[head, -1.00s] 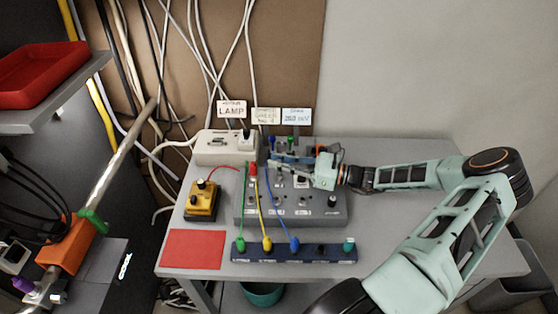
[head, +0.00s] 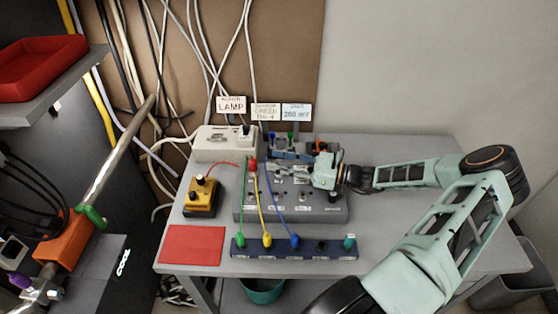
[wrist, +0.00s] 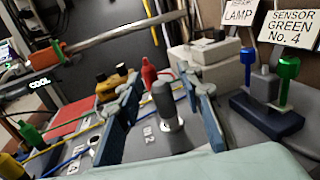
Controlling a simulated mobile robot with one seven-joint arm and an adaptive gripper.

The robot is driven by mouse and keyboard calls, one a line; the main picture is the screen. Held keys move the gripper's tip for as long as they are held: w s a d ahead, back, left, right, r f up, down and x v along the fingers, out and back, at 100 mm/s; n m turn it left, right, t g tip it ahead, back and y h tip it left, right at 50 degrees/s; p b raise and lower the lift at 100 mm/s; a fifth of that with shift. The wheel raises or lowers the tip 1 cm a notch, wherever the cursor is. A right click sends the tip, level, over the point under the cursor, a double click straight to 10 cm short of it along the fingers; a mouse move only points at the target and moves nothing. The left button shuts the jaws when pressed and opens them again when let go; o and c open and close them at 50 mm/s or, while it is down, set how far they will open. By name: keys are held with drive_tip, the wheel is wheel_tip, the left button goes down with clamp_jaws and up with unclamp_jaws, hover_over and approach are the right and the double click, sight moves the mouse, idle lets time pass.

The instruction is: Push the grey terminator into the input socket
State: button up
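A grey cylindrical piece (wrist: 163,98), which looks like the terminator, stands nearly upright on the grey panel box (head: 330,212) in the wrist view. Its lower end is pale, beside a printed label. My gripper (wrist: 158,80) has a finger on each side of it, with visible gaps between fingers and piece, so it appears open. In the head view my gripper (head: 288,171) reaches in from the right, low over the panel; the piece cannot be made out there. Whether its lower end is fully seated in a socket cannot be told.
A dark holder (wrist: 265,115) behind carries a blue plug, a lighter grey piece and a green plug. A red plug (wrist: 149,73) and cables are close by. A yellow box (head: 201,197), red mat (head: 192,246) and dark blue strip (head: 270,255) are nearby; the table's right is clear.

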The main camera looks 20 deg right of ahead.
drive_tip(key=shift+f, duration=0.2)
drive_tip(key=v, duration=1.2)
drive_tip(key=shift+r, duration=0.15)
drive_tip(key=shift+a, duration=0.1)
